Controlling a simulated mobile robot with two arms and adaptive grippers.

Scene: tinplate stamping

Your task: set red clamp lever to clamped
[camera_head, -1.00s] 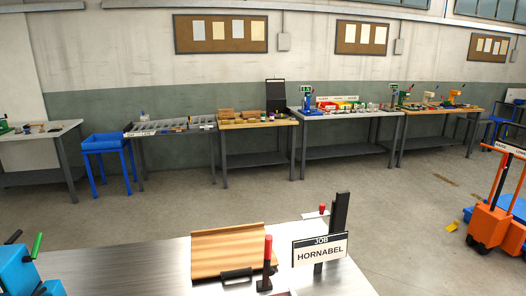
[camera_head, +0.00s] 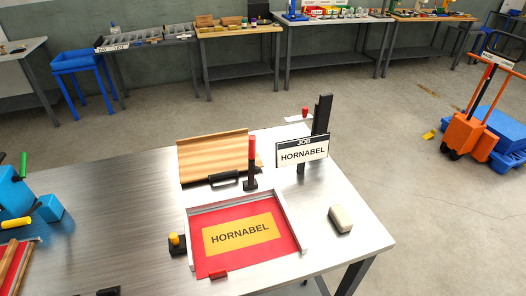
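The red clamp lever (camera_head: 252,150) stands nearly upright on a small black base, with a red grip above a dark shaft. It is at the back edge of a shallow metal frame (camera_head: 292,222). In the frame lies a red plate (camera_head: 205,262) with a yellow panel reading HORNABEL. A black-handled bar (camera_head: 224,180) lies left of the lever. Neither of my grippers is in view.
A JOB HORNABEL sign (camera_head: 303,152) on a dark post stands right of the lever, and a wooden rack (camera_head: 210,155) behind left. A yellow-topped knob (camera_head: 175,241), a pale block (camera_head: 341,219) and a blue device (camera_head: 14,192) are on the metal table (camera_head: 110,215).

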